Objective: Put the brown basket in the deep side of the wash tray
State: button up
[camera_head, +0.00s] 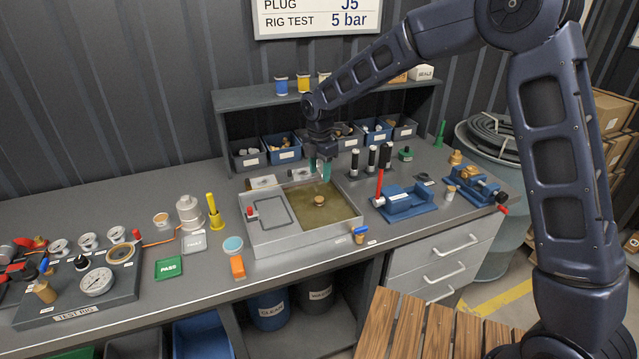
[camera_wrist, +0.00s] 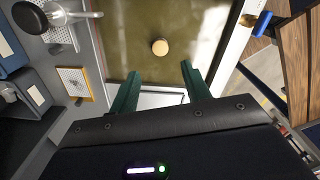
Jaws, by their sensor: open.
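The wash tray (camera_head: 262,236) is a grey two-part tray on the bench. Its right side holds murky brown liquid, and its left, shallower-looking side has a dark rectangular outline. A small round brown basket (camera_head: 319,200) sits in the liquid side, away from the walls. In the wrist view the basket (camera_wrist: 160,47) shows as a tan disc ahead of my fingertips. My gripper (camera_head: 320,172), with green fingers, is open and empty above the back of the tray. In the wrist view the gap between the fingers (camera_wrist: 160,72) is clear, and the basket lies beyond it, untouched.
A shelf with bins (camera_head: 282,148) stands behind the tray. A blue vise (camera_head: 407,203) with a red handle is to the right. A blue-handled tap (camera_head: 360,235) is at the tray's front right. An orange block (camera_head: 237,267) and the test rig (camera_head: 85,285) lie left.

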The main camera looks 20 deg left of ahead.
aim_at(385, 144)
jog(key=shift+r, duration=1.2)
